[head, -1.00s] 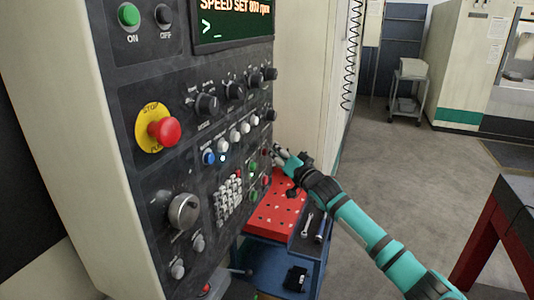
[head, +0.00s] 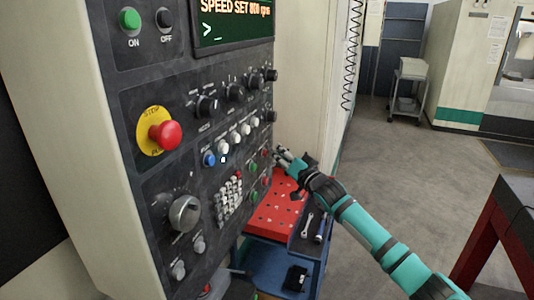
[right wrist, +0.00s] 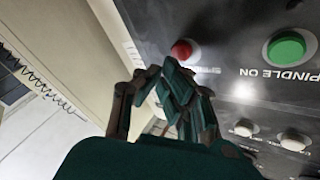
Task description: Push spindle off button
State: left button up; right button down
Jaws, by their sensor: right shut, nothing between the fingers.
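A green button (right wrist: 286,48) labelled "SPINDLE ON" shows in the right wrist view. To its left is a red button (right wrist: 182,50) whose label is partly hidden by my fingers. In the head view, a small red button (head: 265,153) and a green button (head: 252,168) sit near the panel's right edge. My right gripper (head: 277,154) is just right of that red button, its fingers pointing at the panel. In the wrist view the right gripper (right wrist: 158,76) is shut and empty, its fingertips just below the red button. I cannot tell whether they touch the panel. My left gripper is out of view.
The control panel (head: 190,138) carries a red emergency stop (head: 165,134), knobs and a keypad.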

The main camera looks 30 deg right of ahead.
jog(key=shift+s+d, duration=0.1)
jog(key=s+d+p, duration=0.1)
jog(key=s+d, duration=0.2)
jog(key=shift+s, duration=0.35)
dwell(0.3)
dwell(0.6)
